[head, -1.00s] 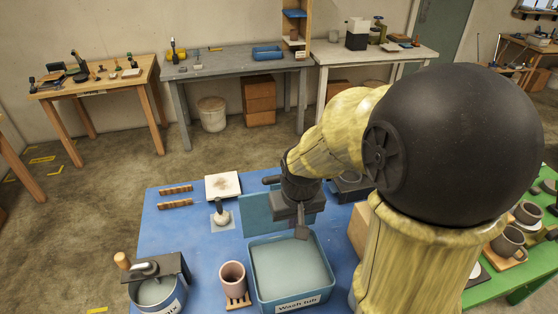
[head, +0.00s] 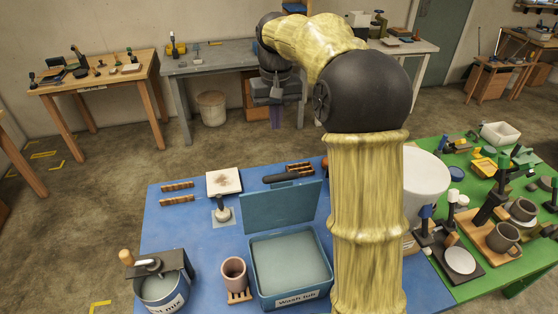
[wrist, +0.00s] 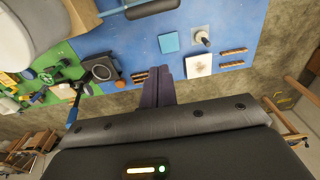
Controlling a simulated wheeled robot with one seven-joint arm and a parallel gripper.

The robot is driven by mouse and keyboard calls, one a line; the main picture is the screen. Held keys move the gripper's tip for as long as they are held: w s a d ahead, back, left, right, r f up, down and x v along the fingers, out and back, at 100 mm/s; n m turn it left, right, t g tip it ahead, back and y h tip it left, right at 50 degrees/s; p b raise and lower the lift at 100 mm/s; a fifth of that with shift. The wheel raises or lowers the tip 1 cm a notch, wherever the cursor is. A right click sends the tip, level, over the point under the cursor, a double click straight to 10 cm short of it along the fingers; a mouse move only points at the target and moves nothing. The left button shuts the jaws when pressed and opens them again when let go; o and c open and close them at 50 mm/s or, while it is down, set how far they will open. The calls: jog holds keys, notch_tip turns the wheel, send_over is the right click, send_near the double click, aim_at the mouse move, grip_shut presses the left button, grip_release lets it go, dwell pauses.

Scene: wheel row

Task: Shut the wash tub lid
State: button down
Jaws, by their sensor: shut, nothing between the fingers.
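The wash tub (head: 290,298) is a blue rectangular box with a label on its front and pale grey-blue contents. It sits near the front of the blue table. Its blue lid (head: 283,207) stands open, raised along the tub's back edge. My gripper (head: 277,122) is shut and empty, in the air well beyond the lid and apart from it. In the wrist view my shut fingers (wrist: 160,88) point toward the blue table. I cannot make out the tub for certain in that view.
A pink cup (head: 234,274) stands left of the tub, with a labelled pot (head: 163,292) farther left. A dark-handled object (head: 283,178) lies behind the lid. My arm rises at the tub's right. The green table (head: 470,285) holds several items.

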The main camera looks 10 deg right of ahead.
jog(key=s+f+p, duration=0.2)
jog(key=s+f, duration=0.1)
jog(key=f, duration=0.8)
jog(key=shift+s+p, duration=0.2)
jog(key=shift+p, duration=0.1)
jog(key=shift+f, duration=0.2)
jog(key=shift+a+b, duration=0.1)
jog(key=shift+b, duration=0.25)
